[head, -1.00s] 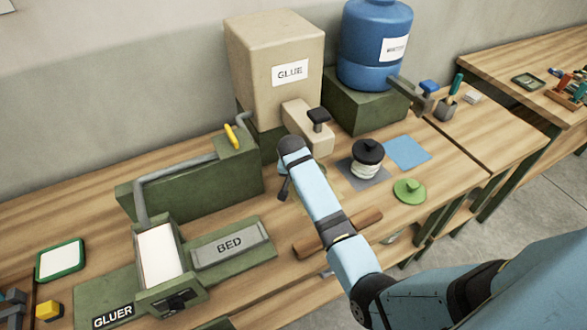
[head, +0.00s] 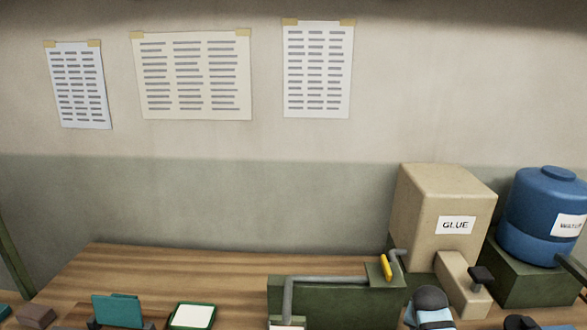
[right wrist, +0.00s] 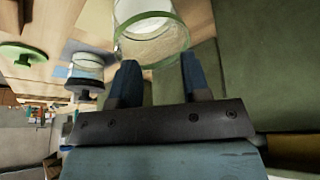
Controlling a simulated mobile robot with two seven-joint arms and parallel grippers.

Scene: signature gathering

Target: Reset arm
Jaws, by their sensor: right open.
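My right gripper (right wrist: 160,78) shows in the right wrist view with its two blue fingers apart and nothing between them. A clear glass jar (right wrist: 152,32) stands just beyond the fingertips; I cannot tell whether they touch it. In the head view only a small part of my right arm (head: 431,305) shows at the bottom edge, in front of the glue box (head: 434,198), and its gripper is hidden. My left gripper is in neither view.
The glue box and a blue tank (head: 543,220) stand at the right. A green machine with a grey pipe (head: 330,285) is beside them. A green-framed tray (head: 193,315) and a teal block (head: 118,310) sit at the front. The bench behind them is clear.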

